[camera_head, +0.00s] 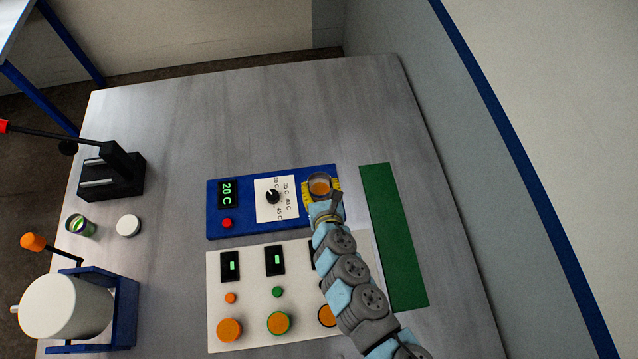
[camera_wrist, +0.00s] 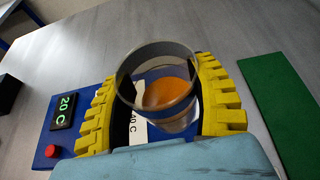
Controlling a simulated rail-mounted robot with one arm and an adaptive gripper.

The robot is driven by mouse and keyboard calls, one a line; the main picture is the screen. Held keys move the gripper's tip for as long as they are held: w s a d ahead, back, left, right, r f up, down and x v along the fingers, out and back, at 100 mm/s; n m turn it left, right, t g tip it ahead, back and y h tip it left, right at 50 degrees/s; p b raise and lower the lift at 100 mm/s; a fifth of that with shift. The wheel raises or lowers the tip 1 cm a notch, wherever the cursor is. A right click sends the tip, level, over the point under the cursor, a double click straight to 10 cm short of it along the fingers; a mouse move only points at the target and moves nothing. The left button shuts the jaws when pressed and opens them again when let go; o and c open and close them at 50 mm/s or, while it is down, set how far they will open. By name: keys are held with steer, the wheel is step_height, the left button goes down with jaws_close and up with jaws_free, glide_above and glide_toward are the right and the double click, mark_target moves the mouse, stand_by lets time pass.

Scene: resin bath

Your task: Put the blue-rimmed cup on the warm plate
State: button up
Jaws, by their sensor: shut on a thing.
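My gripper (camera_head: 320,188) has yellow ridged fingers shut on a clear cup (camera_wrist: 165,85) with orange contents. The cup also shows in the head view (camera_head: 319,184). The cup is upright or slightly tilted, over the right end of a blue heater unit (camera_head: 260,226) with a green "20 C" display, a red button and a dial marked in degrees. The plate surface under the cup is hidden. I cannot tell whether the cup touches it.
A white panel (camera_head: 253,315) with orange discs and small buttons lies in front, partly covered by my arm. A green strip (camera_head: 392,235) lies right. A black lever stand (camera_head: 112,172), small jar (camera_head: 81,226), white lid (camera_head: 128,226) and white pot (camera_head: 65,307) stand left. The table's back is clear.

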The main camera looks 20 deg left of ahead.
mark_target(320, 185)
steer(key=w+f+b, duration=0.1)
steer(key=f, duration=0.1)
steer(key=w+a+f+b, duration=0.1)
steer(key=w+b, duration=0.1)
steer(key=w+a+f+b, duration=0.1)
steer(key=f, duration=0.1)
steer(key=shift+w+a+f, duration=0.2)
steer(key=shift+w+f, duration=0.15)
steer(key=shift+w, duration=0.05)
steer(key=shift+w+a+f+b, duration=0.1)
steer(key=shift+w+f+b, duration=0.3)
steer(key=shift+f, duration=1.45)
steer(key=shift+s+f, duration=0.1)
steer(key=o, duration=1)
steer(key=shift+c, duration=0.2)
